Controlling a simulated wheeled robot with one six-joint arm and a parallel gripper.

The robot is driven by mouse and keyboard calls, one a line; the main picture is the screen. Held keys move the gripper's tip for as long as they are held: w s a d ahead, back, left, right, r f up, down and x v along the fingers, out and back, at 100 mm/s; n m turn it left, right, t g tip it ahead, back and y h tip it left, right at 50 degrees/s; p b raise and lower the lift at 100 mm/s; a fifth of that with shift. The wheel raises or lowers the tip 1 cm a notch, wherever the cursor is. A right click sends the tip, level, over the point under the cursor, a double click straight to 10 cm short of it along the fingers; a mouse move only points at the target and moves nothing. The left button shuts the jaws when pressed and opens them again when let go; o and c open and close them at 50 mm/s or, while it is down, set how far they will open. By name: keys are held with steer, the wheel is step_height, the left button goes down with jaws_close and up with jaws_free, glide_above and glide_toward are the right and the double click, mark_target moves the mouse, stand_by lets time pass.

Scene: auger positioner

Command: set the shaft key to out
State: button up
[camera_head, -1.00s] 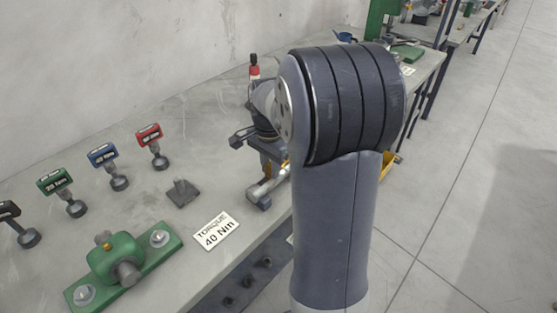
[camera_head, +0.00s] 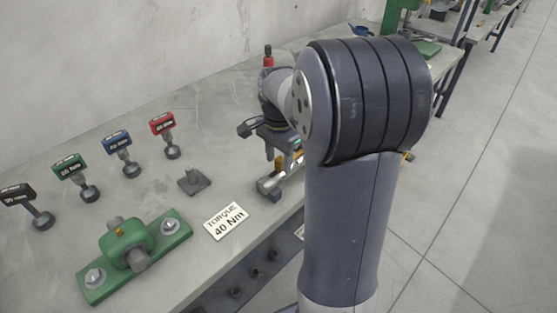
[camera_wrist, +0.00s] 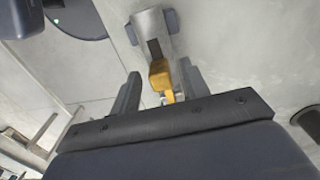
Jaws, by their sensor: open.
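A yellow-orange piece (camera_wrist: 160,73), which looks like the shaft key, shows in the wrist view at the end of a dark slot in a grey shaft-like part (camera_wrist: 148,22). My gripper (camera_wrist: 160,76) is open, with one finger on each side of the yellow piece and gaps visible between. I cannot tell the height difference between fingertips and piece. In the head view a silver shaft-like part (camera_head: 270,186) lies near the bench's front edge, below my wrist. My arm hides much of that area, and the fingertips are not clear there.
A green bearing block (camera_head: 125,245) is bolted at the front left of the bench. Several torque tools, including a red one (camera_head: 162,123), stand along the left. A "TORQUE 40 Nm" card (camera_head: 226,221) and a small dark block (camera_head: 193,181) lie between.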

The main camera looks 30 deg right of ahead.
mark_target(279, 160)
step_height(279, 160, up, 10)
steer(key=shift+f, duration=0.15)
steer(key=shift+f, duration=0.1)
stand_by(0.3)
step_height(279, 160, down, 11)
steer(key=shift+d+r, duration=0.1)
steer(key=d, duration=0.1)
steer(key=w+d, duration=0.1)
steer(key=shift+d+r, duration=0.1)
steer(key=shift+d, duration=0.2)
steer(key=shift+w+d, duration=0.2)
steer(key=shift+d, duration=0.4)
steer(key=shift+a, duration=0.1)
